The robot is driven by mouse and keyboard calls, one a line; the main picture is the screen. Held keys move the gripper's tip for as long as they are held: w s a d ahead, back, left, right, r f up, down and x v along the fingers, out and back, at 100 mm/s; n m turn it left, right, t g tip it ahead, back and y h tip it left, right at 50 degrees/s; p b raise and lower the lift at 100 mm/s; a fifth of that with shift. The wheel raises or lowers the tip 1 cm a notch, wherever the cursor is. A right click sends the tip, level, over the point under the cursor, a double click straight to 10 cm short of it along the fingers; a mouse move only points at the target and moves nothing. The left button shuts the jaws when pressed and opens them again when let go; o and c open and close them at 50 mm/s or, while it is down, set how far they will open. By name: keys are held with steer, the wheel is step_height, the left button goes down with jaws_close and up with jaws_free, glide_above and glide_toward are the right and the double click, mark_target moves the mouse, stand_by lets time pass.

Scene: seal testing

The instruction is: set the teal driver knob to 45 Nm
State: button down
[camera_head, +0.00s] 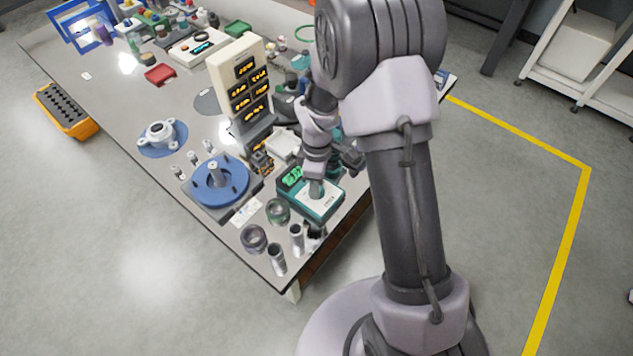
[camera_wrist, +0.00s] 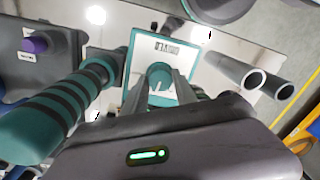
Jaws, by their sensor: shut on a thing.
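The display (camera_wrist: 167,47) is too small to read. My gripper (camera_head: 317,180) comes down onto the box from above. In the wrist view my gripper (camera_wrist: 161,86) is shut on the teal knob, one finger at each side. The knob's pointer and scale cannot be made out.
A ribbed teal handle (camera_wrist: 55,105) lies close left of the box in the wrist view. Metal tubes (camera_head: 296,236) and rings (camera_head: 254,239) stand near the bench corner. A blue flange (camera_head: 220,182) and a cream display panel (camera_head: 240,80) stand left and behind.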

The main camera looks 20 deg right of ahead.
steer(key=m, duration=1.1)
steer(key=shift+s+d+m+t+b, duration=0.1)
steer(key=shift+m+t+b, duration=0.3)
steer(key=shift+m, duration=1.4)
steer(key=c, duration=1)
jaws_free()
